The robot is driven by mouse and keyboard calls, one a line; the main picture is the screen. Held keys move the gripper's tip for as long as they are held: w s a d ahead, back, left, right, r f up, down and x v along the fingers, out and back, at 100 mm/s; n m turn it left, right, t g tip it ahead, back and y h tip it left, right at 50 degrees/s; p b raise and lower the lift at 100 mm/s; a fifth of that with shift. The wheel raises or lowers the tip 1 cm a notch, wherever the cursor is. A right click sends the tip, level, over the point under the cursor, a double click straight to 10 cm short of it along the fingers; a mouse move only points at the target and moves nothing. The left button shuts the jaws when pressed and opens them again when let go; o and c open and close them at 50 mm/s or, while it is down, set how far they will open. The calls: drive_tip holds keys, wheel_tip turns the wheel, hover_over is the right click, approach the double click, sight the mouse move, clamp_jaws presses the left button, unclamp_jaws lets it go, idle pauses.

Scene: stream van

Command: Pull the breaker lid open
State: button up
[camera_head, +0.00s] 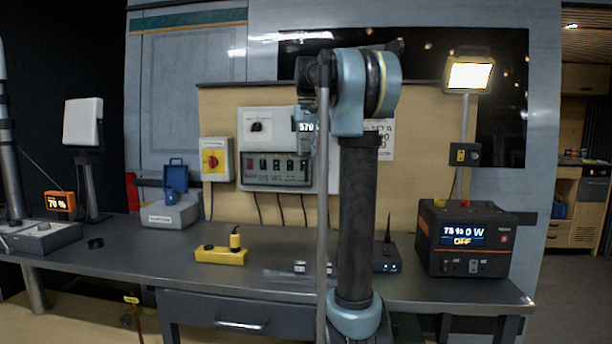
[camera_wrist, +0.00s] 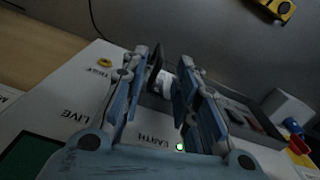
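The breaker box (camera_head: 277,172) is a grey box with a row of dark switches, low on the white wall panel (camera_head: 268,122). My arm covers its right side in the head view. In the wrist view the grey breaker box (camera_wrist: 238,108) runs at a slant to the right of and behind my fingers. I cannot clearly make out the lid's edge or how far it stands open. My gripper (camera_wrist: 168,58) is open in front of the panel. A dark upright piece and a small white round part show between the fingers; contact cannot be told.
A red-and-yellow rotary switch (camera_head: 213,160) is left of the panel. On the bench stand a blue-topped box (camera_head: 172,212), a yellow power strip (camera_head: 221,256) and a black power station (camera_head: 466,240). A lit lamp (camera_head: 469,76) stands at right.

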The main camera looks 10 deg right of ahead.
sight(306, 178)
wheel_tip(306, 178, down, 9)
idle(0.4)
clamp_jaws()
